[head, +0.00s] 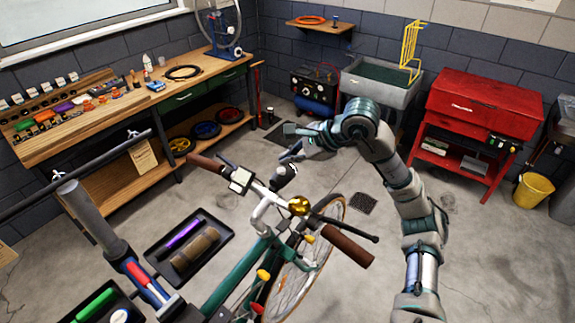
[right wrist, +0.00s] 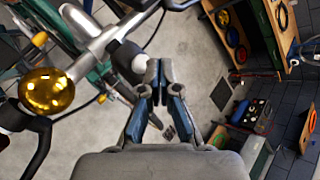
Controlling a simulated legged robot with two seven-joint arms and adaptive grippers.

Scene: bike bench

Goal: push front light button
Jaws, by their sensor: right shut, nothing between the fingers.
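The green bike's handlebar assembly (head: 262,205) stands in the lower middle of the head view. The front light (head: 286,171), a small rounded dark and white housing, sits ahead of the stem. It also shows in the right wrist view (right wrist: 127,58), left of my fingertips. My right gripper (head: 285,158) is shut and empty, just beyond the light in the head view; its fingertips (right wrist: 157,72) look very close to the light's side. I cannot tell whether they touch. The light's button cannot be made out. My left gripper is not in view.
A brass bell (head: 299,205) and brown grips (head: 347,246) are on the handlebar. A repair stand (head: 130,262) and tool trays (head: 188,246) are at the left. A workbench (head: 110,115) lies behind; a red cabinet (head: 475,110) stands at the right.

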